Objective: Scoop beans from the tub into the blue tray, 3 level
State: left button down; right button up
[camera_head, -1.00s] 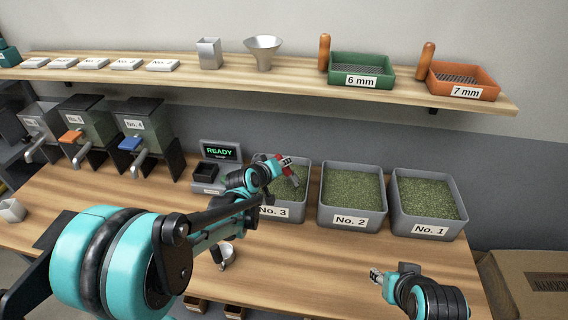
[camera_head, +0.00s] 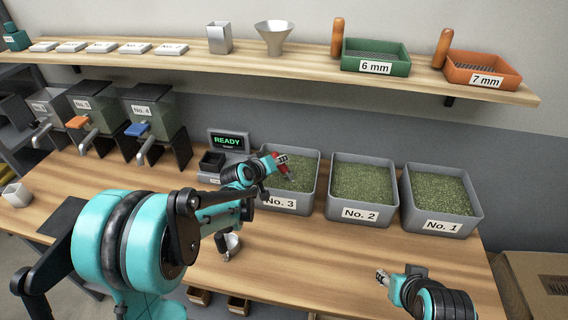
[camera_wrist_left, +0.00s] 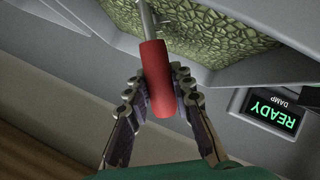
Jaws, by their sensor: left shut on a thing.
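My left gripper (camera_head: 277,161) is shut on the red handle (camera_wrist_left: 160,78) of a metal tool. It is at the back left of the grey tub No. 3 (camera_head: 289,203), which holds green beans (camera_head: 297,176). In the left wrist view the metal shaft (camera_wrist_left: 148,18) runs up from the handle over the beans (camera_wrist_left: 215,30). The tool's head is cut off there, so I cannot tell what it holds. My right gripper (camera_head: 382,277) is low over the table's right part, its jaws too small to judge. A blue piece (camera_head: 137,129) sits on machine No. 4; no separate blue tray shows clearly.
Tubs No. 2 (camera_head: 360,212) and No. 1 (camera_head: 441,226) stand to the right. A small metal cup (camera_head: 233,241) is near my left arm. A shelf (camera_head: 300,66) overhangs the back.

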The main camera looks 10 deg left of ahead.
aim_at(286, 167)
pick_arm(q)
jog(key=shift+s+d+r+m+y, duration=0.1)
jog(key=shift+d+r+m+y, duration=0.3)
jog(key=shift+d+r+m, duration=0.1)
jog(key=shift+s+d+r+m+t+y+p, duration=0.15)
jog(key=shift+d+r+m+t+y+p, duration=0.25)
jog(key=shift+r, duration=0.3)
jog(key=shift+s+d+r+m+y+p, duration=0.1)
jog(key=shift+d+r+m+y+p, duration=0.3)
jog(key=shift+r+m+y, duration=0.3)
jog(key=shift+r, duration=0.1)
notch_tip(286, 167, up, 8)
jog(key=p, duration=0.5)
jog(key=shift+f+p, duration=0.2)
jog(key=shift+p, duration=0.15)
jog(key=shift+f, duration=0.1)
